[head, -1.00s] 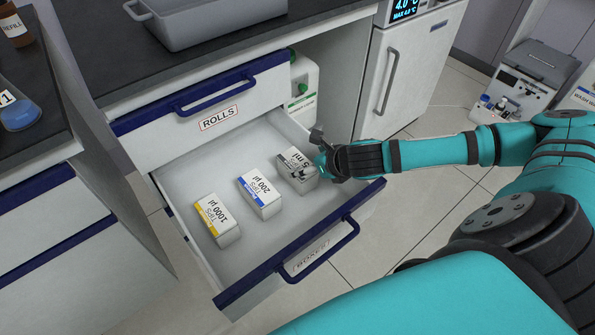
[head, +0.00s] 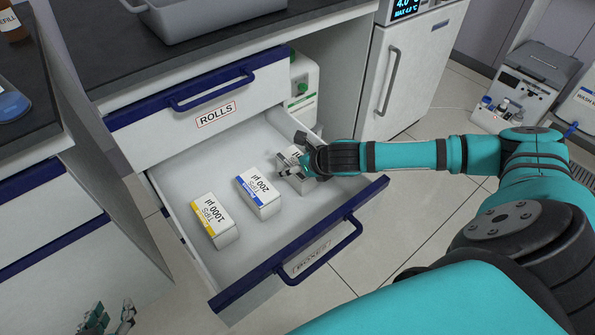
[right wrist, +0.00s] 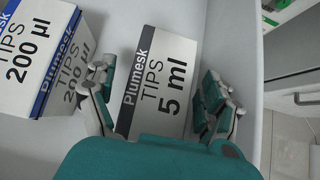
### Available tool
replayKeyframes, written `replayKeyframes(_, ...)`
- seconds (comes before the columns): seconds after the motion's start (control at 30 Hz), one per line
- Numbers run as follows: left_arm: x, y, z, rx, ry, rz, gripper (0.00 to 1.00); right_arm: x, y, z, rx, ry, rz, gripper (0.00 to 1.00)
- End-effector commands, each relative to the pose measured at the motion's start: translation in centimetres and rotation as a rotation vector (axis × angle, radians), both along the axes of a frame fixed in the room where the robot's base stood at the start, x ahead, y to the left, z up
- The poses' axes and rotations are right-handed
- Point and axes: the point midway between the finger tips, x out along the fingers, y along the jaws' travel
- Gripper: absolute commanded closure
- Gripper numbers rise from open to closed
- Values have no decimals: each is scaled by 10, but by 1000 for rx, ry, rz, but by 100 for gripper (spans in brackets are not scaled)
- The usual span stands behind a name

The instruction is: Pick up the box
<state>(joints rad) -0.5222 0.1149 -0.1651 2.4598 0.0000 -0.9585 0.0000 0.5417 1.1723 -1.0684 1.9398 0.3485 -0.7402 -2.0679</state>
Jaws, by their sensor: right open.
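Three tip boxes stand in the open drawer (head: 270,232): the yellow-edged 1000 µl box (head: 214,221), the blue-edged 200 µl box (head: 259,194) and the dark-edged 5 ml box (head: 296,181). My right gripper (head: 291,168) is over the 5 ml box and partly hides it. In the right wrist view my right gripper (right wrist: 155,105) is open, with one finger on each side of the 5 ml box (right wrist: 158,78). I cannot tell whether the fingers touch it. The 200 µl box (right wrist: 45,60) is close beside the left finger. My left gripper (head: 107,320) shows at the bottom left edge.
The closed ROLLS drawer (head: 200,110) is just above the open one. The open drawer's right wall (right wrist: 248,60) is close to my right gripper. A grey tray (head: 205,15) stands on the counter. A white fridge (head: 405,75) stands behind my right arm.

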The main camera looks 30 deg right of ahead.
Motion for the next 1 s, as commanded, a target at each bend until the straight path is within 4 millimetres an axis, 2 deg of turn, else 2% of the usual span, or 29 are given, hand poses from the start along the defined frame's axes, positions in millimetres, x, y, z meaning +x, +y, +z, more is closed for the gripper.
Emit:
replayKeyframes(0.23,1,0,1,-1,-5,0,64,0,0,0,0,0,0,17)
replayKeyframes(0.7,1,0,1,-1,-3,0,64,0,0,0,-1,1,-1,78)
replayKeyframes(1.0,0,0,1,1,5,0,64,0,0,3,-1,-1,-1,80)
